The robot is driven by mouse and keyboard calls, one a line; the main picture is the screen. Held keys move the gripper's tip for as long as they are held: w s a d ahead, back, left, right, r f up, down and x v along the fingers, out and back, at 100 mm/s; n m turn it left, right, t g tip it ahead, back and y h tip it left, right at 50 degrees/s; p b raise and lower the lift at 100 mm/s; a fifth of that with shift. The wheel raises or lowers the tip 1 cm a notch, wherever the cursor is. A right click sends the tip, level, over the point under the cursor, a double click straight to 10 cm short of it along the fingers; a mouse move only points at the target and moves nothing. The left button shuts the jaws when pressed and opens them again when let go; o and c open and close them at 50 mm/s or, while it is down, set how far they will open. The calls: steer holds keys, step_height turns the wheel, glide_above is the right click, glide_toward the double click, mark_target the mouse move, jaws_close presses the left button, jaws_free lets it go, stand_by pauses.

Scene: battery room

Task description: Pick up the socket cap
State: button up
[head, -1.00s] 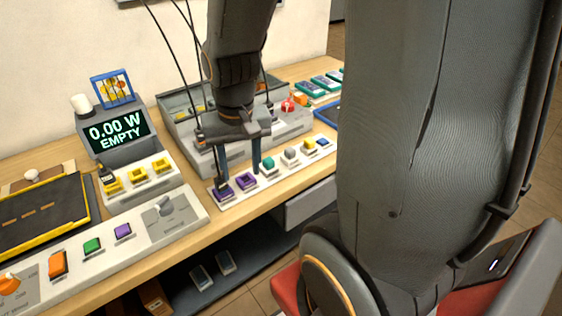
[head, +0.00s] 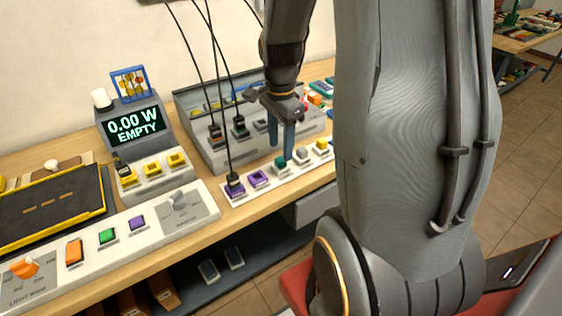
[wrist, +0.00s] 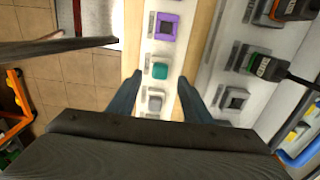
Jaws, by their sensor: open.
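A row of coloured sockets runs along a white strip (head: 240,206) at the bench's front edge. A teal block (head: 281,163), which looks like the socket cap, sits on it between a purple square socket (head: 259,179) and a grey piece (head: 302,155). My gripper (head: 281,149) is open and points down just above the teal block. In the wrist view the teal block (wrist: 160,71) lies between the two fingertips (wrist: 160,80), with nothing held. I cannot tell how much height separates the tips from it.
A black plug (head: 235,187) with a cable stands at the strip's left end. Behind is a grey panel (head: 200,155) with more cabled plugs. A display unit (head: 134,127) reads 0.00 W EMPTY. Cables hang left of my gripper.

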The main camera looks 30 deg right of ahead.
mark_target(281, 158)
steer(key=shift+f+p, duration=0.6)
steer(key=shift+f, duration=1.5)
steer(key=shift+c, duration=0.2)
steer(key=c, duration=1.1)
